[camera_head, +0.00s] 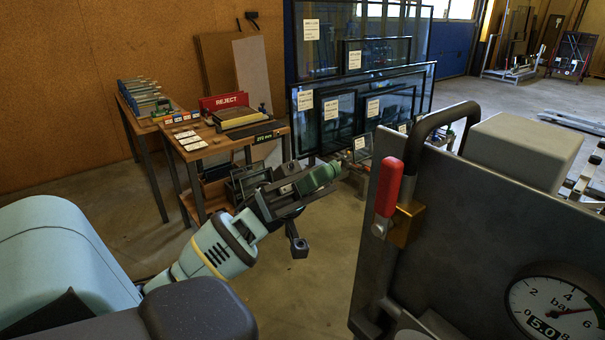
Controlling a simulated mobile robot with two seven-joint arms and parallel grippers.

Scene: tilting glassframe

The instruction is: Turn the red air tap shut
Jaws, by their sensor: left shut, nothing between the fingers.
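The red air tap (389,187) has a long red lever standing nearly upright on a brass body (405,223). It is on the near left edge of a grey metal panel (465,215), beside a dark bent handle. My left gripper (343,166) reaches in from the lower left, its fingers pointing right towards the tap. It is shut and empty, and in the picture a gap separates its tips from the red lever. How far apart they are in depth I cannot tell. My right gripper is not in view.
A round pressure gauge (558,306) marked bar, showing 5.0, is at the lower right. A grey box (525,150) is behind the panel. Dark-framed glass panes (365,105) stand behind my gripper. A wooden table (225,135) with a red REJECT sign (223,101) is at the left.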

